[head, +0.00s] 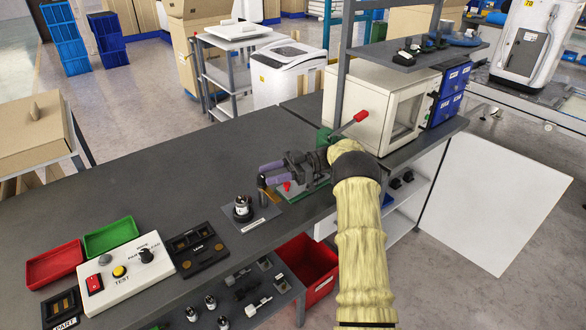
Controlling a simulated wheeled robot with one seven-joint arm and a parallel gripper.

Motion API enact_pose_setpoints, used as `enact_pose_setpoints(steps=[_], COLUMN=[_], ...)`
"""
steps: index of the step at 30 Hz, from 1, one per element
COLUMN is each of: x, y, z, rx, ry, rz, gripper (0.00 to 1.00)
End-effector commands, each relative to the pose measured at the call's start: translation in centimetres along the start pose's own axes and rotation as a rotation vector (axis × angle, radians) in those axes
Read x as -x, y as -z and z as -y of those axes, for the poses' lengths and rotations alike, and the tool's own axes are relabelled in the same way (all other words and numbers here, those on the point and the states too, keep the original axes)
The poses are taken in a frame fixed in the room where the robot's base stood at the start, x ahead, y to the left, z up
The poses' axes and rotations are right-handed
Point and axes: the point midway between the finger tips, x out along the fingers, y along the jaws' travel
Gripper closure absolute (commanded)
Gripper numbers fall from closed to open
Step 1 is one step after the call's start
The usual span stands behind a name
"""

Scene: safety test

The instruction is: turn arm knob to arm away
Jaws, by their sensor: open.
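A white control box (127,276) sits on the dark workbench at the lower left. It carries a black rotary knob (146,256) at its right, with small labels around it that I cannot read clearly. A yellow round button (119,271) marked TEST and a red switch (95,283) are on the same box. My gripper (263,174) is over the bench, to the right of and farther back than the box. Its purple-grey fingers point left and are apart, with nothing seen between them. It is well away from the knob.
A small round device on a plate (243,209) stands between my gripper and the box. A black module (199,250) lies right of the box. Green (109,236) and red (54,265) trays lie behind and left. A red-tipped lever (351,122) rises behind my gripper. The bench's left rear is clear.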

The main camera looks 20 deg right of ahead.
Motion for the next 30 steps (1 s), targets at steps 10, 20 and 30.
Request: enact_pose_setpoints(steps=[10, 20, 30], x=[5.6, 8.2, 8.7], y=[-0.1, -0.1, 0.0], z=[0.0, 0.0, 0.0], rx=[0.001, 0.001, -0.001], ry=[-0.002, 0.001, -0.001], rz=[0.0, -0.002, 0.0], gripper=[0.58, 0.58, 0.58])
